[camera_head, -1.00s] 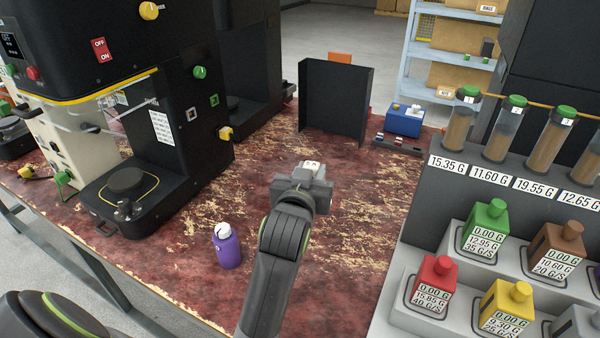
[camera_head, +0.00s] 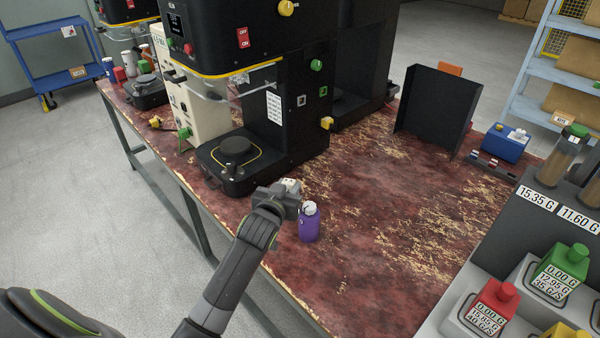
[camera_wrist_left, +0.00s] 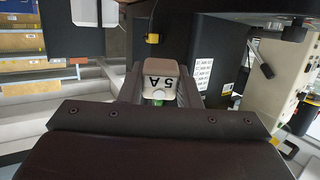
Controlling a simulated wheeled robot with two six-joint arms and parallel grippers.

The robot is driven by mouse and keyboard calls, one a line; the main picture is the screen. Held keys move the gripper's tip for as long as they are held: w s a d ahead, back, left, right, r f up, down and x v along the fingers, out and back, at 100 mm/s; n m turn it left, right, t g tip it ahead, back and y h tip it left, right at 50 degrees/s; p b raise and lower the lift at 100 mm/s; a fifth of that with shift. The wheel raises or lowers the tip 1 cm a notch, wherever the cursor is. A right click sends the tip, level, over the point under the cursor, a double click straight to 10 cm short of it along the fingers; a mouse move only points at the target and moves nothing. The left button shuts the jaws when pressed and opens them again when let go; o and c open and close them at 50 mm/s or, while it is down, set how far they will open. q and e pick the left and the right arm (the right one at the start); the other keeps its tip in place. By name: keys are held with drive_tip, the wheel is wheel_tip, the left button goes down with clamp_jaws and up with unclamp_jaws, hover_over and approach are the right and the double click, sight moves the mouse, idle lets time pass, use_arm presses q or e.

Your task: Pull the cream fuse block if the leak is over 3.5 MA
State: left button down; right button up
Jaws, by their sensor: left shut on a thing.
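My left gripper (camera_head: 288,190) is shut on a small cream fuse block (camera_head: 291,185), held above the table near its front edge. In the left wrist view, the cream block (camera_wrist_left: 160,82) sits between the fingers and its label reads "5 A", upside down. A dark seamer machine (camera_head: 240,20) stands behind, with a small display (camera_head: 176,23) whose reading is too small to make out. A cream cabinet (camera_head: 196,108) with a green plug (camera_head: 184,133) stands at its left side. My right gripper is not in view.
A purple bottle (camera_head: 309,226) stands right beside the left gripper. The worn red table (camera_head: 390,215) is clear in the middle. A dark upright panel (camera_head: 432,108), a blue box (camera_head: 506,143) and a dispenser rack (camera_head: 515,228) with coloured weights stand to the right.

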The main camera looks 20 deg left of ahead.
use_arm(q)
drive_tip(key=shift+n+y, duration=0.3)
drive_tip(key=shift+y, duration=0.1)
drive_tip(key=a+f, duration=0.2)
drive_tip(key=a, duration=0.1)
drive_tip(key=a+f+p, duration=0.1)
drive_tip(key=a+f, duration=0.2)
drive_tip(key=a+f+p, duration=0.1)
drive_tip(key=a+f, duration=0.1)
drive_tip(key=a, duration=0.1)
drive_tip(key=shift+s+f, duration=0.25)
drive_tip(key=shift+f, duration=0.1)
drive_tip(key=shift+a+f+b, duration=0.1)
drive_tip(key=shift+f+b, duration=0.7)
drive_tip(key=shift+f, duration=0.2)
wheel_tip(320, 180, down, 5)
drive_tip(key=b, duration=0.4)
drive_tip(key=shift+b, duration=0.3)
drive_tip(key=c, duration=1)
unclamp_jaws()
drive_tip(key=shift+s+r, duration=0.1)
drive_tip(key=shift+s, duration=0.5)
drive_tip(key=v, duration=1.6)
drive_tip(key=shift+r+p, duration=0.25)
drive_tip(key=shift+p, duration=0.05)
